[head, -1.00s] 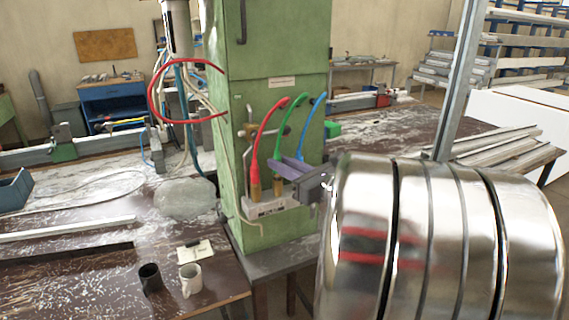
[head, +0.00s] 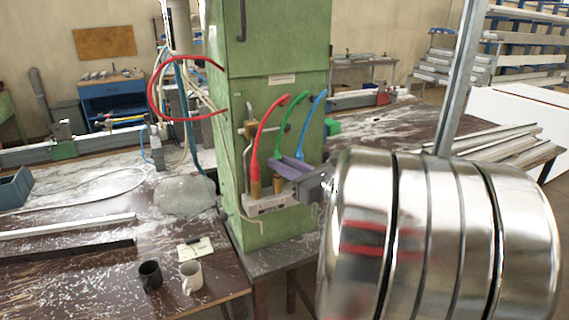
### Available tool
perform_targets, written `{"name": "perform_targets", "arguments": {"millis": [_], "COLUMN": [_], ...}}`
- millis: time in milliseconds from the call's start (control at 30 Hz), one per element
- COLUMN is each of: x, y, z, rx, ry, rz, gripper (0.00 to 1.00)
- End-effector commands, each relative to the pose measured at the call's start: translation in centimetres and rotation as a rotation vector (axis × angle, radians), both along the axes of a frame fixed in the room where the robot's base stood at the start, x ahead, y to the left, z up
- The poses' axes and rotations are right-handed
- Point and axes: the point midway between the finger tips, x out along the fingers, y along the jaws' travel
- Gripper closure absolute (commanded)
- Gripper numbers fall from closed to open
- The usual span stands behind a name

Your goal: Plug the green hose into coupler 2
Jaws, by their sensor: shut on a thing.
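The green hose (head: 288,125) hangs in an arc from the green cabinet, between a red hose (head: 262,135) and a blue hose (head: 313,115). My gripper (head: 279,163), with purple fingers, is shut on the lower end of the green hose. A white coupler block (head: 267,205) with printed markings too small to read sits below, at the cabinet's foot. A brass coupler (head: 278,185) stands on it just below my fingers. Another brass coupler (head: 255,188) is at the red hose's lower end. The green hose's tip is hidden by my fingers. Any coupler farther right is hidden behind my gripper.
The green cabinet (head: 285,45) stands close behind the hoses. A loose red hose loop (head: 152,98) juts out at its left. A dark mug (head: 150,276) and a white mug (head: 190,277) stand on the bench at front left. A green box (head: 332,127) lies behind right.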

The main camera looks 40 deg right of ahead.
Motion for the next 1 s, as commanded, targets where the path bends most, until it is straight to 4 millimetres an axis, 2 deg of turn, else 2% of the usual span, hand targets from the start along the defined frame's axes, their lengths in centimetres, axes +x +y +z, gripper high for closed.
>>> {"name": "perform_targets", "arguments": {"millis": [767,800,1000], "x": [-0.01,-0.01,0.00], "y": [-0.01,-0.01,-0.02], "z": [-0.71,-0.70,-0.65], "rx": [0.001,0.001,0.000], "ry": [0.002,0.002,0.001], "rz": [0.000,0.000,0.000], "gripper": [1.00,0.80,0.66]}}
